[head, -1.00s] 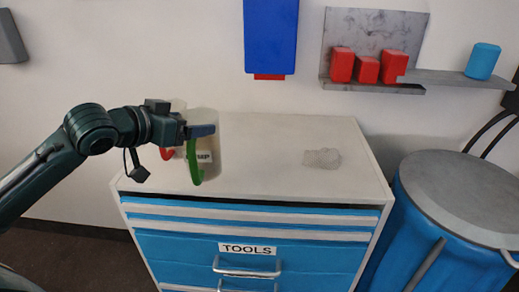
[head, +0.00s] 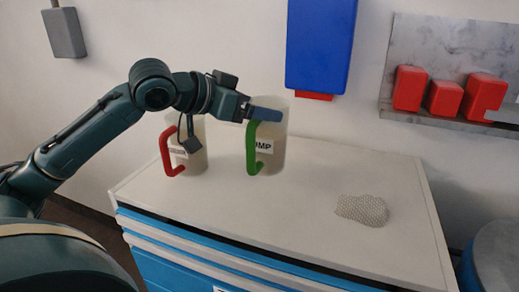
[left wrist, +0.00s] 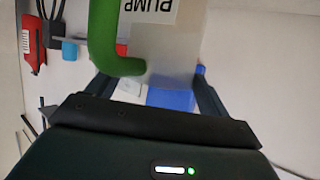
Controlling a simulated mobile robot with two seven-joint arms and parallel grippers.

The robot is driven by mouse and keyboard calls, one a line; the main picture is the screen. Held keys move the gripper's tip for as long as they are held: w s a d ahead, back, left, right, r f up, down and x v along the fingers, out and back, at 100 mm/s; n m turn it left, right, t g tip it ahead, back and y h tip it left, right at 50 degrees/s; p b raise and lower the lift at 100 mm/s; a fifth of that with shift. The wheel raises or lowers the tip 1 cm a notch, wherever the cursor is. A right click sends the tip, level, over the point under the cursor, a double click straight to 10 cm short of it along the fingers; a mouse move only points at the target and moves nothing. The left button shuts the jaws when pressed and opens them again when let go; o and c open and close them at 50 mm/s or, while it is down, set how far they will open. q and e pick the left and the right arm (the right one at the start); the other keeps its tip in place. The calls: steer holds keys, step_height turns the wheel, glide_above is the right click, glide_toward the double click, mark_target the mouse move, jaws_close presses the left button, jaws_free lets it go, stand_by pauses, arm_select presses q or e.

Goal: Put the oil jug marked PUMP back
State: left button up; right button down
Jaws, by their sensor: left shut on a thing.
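The oil jug marked PUMP (head: 276,155) is a pale, translucent jug with a green handle and a white label. My left gripper (head: 265,114) is shut on it near the top, and the jug is upright over the white cabinet top. Whether its base touches the top I cannot tell. In the left wrist view the jug (left wrist: 172,45) is between the fingers (left wrist: 158,85), with its label inverted. A second pale jug (head: 197,155) with a red handle stands to its left, partly hidden by my arm; its label is unreadable. My right gripper is not in view.
The cabinet top (head: 300,220) is mostly clear. A grey mesh piece (head: 362,209) lies on its right part. A shelf at the right holds red containers (head: 445,98). A blue box (head: 320,45) hangs on the wall. A blue drum (head: 497,255) stands at lower right.

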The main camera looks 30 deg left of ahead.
mark_target(262, 142)
arm_select(q)
step_height(262, 142, down, 5)
steer(key=shift+b, duration=0.7)
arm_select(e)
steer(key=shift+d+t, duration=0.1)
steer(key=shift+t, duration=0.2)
arm_select(q)
steer(key=shift+f, duration=0.1)
steer(key=shift+f, duration=0.15)
steer(key=o, duration=1)
steer(key=shift+o, duration=0.2)
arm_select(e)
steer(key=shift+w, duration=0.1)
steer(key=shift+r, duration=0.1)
